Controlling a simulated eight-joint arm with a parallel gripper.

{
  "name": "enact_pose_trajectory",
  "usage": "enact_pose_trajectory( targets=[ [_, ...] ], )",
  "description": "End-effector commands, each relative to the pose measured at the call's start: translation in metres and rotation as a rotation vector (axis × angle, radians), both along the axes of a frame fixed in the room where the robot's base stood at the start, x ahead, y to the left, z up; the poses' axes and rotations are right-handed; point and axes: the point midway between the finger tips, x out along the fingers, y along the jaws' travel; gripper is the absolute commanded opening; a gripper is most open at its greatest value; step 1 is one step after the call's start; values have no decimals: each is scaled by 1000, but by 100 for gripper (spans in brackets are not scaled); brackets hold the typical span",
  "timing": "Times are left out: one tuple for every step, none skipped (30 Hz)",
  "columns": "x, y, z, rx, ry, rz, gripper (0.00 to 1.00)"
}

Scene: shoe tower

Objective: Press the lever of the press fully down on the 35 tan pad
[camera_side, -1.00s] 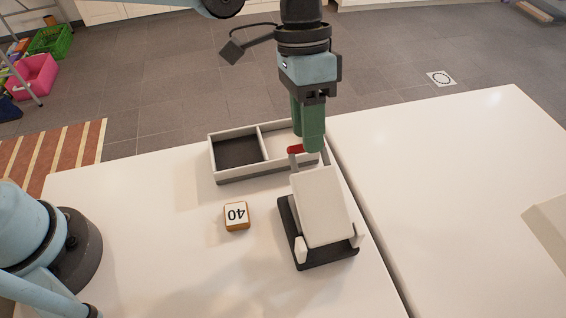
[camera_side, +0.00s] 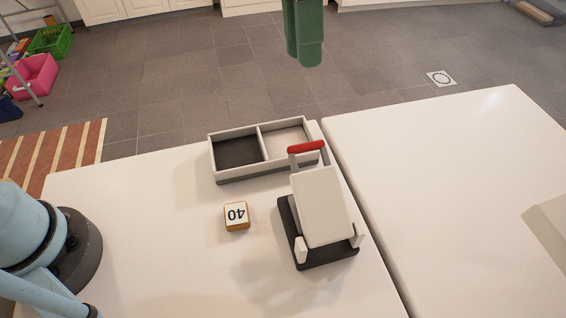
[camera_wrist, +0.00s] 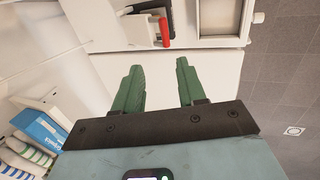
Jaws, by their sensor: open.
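The press has a black base (camera_side: 328,255), a tilted white plate (camera_side: 322,207) and a lever with a red handle (camera_side: 306,147) at its far end. The lever stands up above the table, over the tray's near right corner. The red handle also shows in the wrist view (camera_wrist: 164,32). No 35 tan pad can be made out; the space under the plate is hidden. My gripper (camera_side: 304,58) is high above and beyond the press, clear of the lever. In the wrist view its green fingers (camera_wrist: 160,65) are apart with nothing between them.
A small block marked 40 (camera_side: 236,216) lies on the white table left of the press. A two-compartment tray (camera_side: 215,160) sits behind, one compartment dark and one light. A gap separates a second white table (camera_side: 450,170) on the right.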

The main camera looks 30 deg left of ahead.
Motion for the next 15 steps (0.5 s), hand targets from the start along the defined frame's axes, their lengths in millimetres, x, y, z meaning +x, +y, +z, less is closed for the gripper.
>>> enact_pose_trajectory(
  targets=[
    [0, 0, 1, 0, 0, 0, 40],
    [0, 0, 1, 0, 0, 0, 40],
    [0, 0, 1, 0, 0, 0, 40],
    [0, 0, 1, 0, 0, 0, 40],
    [0, 0, 1, 0, 0, 0, 40],
    [0, 0, 1, 0, 0, 0, 40],
    [0, 0, 1, 0, 0, 0, 40],
    [0, 0, 1, 0, 0, 0, 39],
    [0, 0, 1, 0, 0, -2, 33],
    [0, 0, 1, -2, -2, -7, 28],
    [0, 0, 1, -4, -4, -16, 24],
    [0, 0, 1, -9, -9, -39, 17],
    [-1, -1, 1, -16, -16, -64, 13],
    [-1, -1, 2, -24, -24, -97, 8],
    [-2, -2, 3, -38, -37, -154, 2]
  ],
)
